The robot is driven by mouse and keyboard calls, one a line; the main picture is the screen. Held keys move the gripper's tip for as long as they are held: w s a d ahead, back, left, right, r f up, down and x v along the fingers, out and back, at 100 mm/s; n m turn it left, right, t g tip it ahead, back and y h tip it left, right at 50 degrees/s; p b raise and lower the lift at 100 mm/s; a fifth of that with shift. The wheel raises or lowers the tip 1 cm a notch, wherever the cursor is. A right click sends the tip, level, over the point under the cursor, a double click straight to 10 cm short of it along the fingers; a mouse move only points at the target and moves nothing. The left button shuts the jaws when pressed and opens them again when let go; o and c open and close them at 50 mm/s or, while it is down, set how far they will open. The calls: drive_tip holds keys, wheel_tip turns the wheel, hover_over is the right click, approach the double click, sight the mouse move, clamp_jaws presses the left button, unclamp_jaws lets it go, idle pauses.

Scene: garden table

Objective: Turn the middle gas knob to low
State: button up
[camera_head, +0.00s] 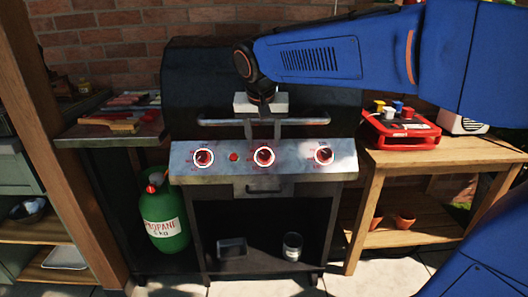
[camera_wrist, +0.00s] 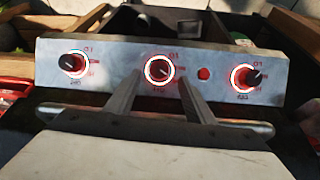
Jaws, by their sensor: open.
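The grill's sloping metal panel (camera_head: 190,167) carries three dark knobs in white rings with red markings. The middle gas knob (camera_head: 264,157) sits at its centre; its markings are too small to read. It also shows in the wrist view (camera_wrist: 159,70), where the panel appears upside down. My gripper (camera_head: 262,134) is open and empty, just above the middle knob in the head view. In the wrist view my gripper (camera_wrist: 159,80) has a finger on either side of the knob's lower edge. I cannot tell whether they touch the panel.
The left knob (camera_head: 203,157), right knob (camera_head: 323,155) and a red button (camera_head: 234,157) share the panel. The lid handle (camera_head: 315,121) runs behind my gripper. A green propane bottle (camera_head: 163,218) stands left; a wooden side table (camera_head: 440,157) holds a red tray (camera_head: 400,138) at right.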

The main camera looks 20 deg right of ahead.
sight(264, 154)
drive_tip(key=shift+x, duration=3.1)
drive_tip(key=c, duration=1.1)
